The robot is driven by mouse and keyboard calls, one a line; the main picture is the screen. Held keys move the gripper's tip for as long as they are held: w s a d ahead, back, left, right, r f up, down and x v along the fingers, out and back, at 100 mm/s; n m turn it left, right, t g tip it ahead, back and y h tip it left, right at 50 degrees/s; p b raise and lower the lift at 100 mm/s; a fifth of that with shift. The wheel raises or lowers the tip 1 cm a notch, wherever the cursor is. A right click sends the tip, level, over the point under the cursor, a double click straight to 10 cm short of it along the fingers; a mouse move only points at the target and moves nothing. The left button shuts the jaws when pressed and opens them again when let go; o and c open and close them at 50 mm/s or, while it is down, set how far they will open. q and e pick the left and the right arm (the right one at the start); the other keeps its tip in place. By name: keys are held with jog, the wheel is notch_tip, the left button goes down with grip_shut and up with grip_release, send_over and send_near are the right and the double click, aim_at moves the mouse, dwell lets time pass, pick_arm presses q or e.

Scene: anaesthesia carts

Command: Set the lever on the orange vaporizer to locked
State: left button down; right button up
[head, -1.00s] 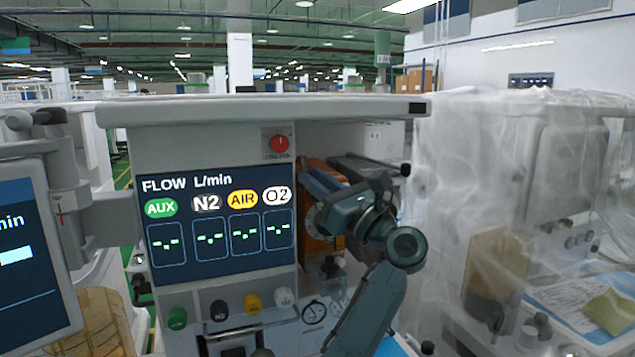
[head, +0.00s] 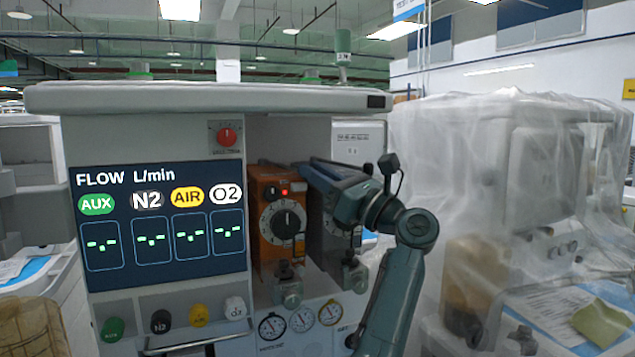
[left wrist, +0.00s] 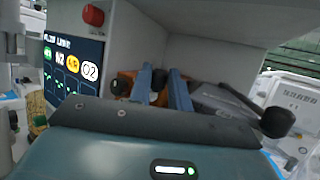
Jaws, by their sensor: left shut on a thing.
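The orange vaporizer (head: 265,255) stands in the cart's bay, just right of the flow screen, with a black dial and a small lit red light on its front. It shows only in part in the left wrist view (left wrist: 122,85). My left gripper (head: 312,168) reaches in from the right, at the top right of the orange vaporizer. In the left wrist view its two blue fingers (left wrist: 161,88) stand on either side of a small dark part, which seems to be the lever. The fingers and my gripper body hide most of it, so its position cannot be read. My right gripper is out of view.
A dark grey vaporizer (head: 327,245) stands right beside the orange one, partly behind my arm. The cart's top shelf (head: 200,98) overhangs the bay. Gauges (head: 302,320) sit below. A plastic-covered cart (head: 500,200) stands to the right.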

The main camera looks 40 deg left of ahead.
pick_arm(q)
jog(key=shift+a, duration=0.15)
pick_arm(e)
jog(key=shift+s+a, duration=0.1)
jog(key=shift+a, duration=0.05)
pick_arm(q)
jog(key=c, duration=1.7)
grip_release()
jog(key=o, duration=0.3)
jog(key=shift+a+f, duration=0.15)
jog(key=shift+o, duration=0.6)
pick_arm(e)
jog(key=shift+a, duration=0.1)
pick_arm(q)
jog(key=shift+d, duration=0.2)
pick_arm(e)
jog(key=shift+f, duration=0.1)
pick_arm(q)
jog(key=b+v, duration=0.2)
jog(key=v, duration=1.1)
jog(key=shift+b, duration=0.35)
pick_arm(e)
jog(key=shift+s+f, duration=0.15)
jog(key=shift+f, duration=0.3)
